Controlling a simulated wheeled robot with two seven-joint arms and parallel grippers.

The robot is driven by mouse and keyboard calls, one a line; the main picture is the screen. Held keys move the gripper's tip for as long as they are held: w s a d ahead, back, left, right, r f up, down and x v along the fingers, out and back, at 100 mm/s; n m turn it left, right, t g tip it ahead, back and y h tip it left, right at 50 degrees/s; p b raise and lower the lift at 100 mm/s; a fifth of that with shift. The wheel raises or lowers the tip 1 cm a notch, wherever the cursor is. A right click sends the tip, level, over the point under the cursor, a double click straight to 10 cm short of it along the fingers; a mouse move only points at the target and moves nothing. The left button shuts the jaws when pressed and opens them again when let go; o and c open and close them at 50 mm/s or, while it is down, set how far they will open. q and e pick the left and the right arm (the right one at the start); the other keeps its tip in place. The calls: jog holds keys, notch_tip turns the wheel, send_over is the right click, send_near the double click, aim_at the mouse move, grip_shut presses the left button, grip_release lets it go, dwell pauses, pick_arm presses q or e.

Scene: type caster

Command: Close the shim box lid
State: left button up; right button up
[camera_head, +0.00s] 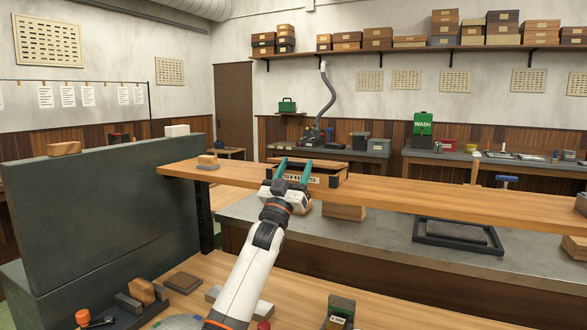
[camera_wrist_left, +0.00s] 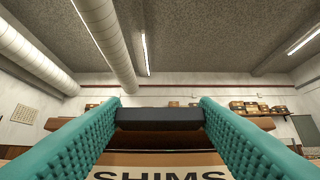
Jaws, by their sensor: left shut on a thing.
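The wooden shim box (camera_head: 335,182) stands on the raised wooden shelf, with a pale SHIMS label on its front. The label also shows at the bottom of the left wrist view (camera_wrist_left: 160,175). My left gripper (camera_head: 294,168) is at the front of the box, its teal fingers reaching over the label side. In the left wrist view, its fingers (camera_wrist_left: 160,112) are on either side of a dark bar (camera_wrist_left: 160,119) and shut on it. The bar looks like part of the lid. The lid's angle is hard to tell, as the gripper hides part of the box. My right gripper is not in view.
A large dark green panel (camera_head: 95,215) stands at the left. A black tray (camera_head: 458,235) lies on the grey bench below.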

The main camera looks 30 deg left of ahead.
pick_arm(q)
jog(key=o, duration=1.3)
jog(key=shift+w+f, duration=0.25)
jog(key=shift+f, duration=0.3)
jog(key=shift+o, duration=0.5)
jog(key=shift+d+r, duration=0.15)
jog(key=shift+d, duration=0.05)
jog(key=shift+s+f, duration=0.2)
jog(key=shift+f, duration=0.15)
jog(key=s+f+p, duration=0.2)
jog(key=s, duration=1.3)
jog(key=shift+s+d, duration=0.4)
jog(key=shift+d, duration=0.05)
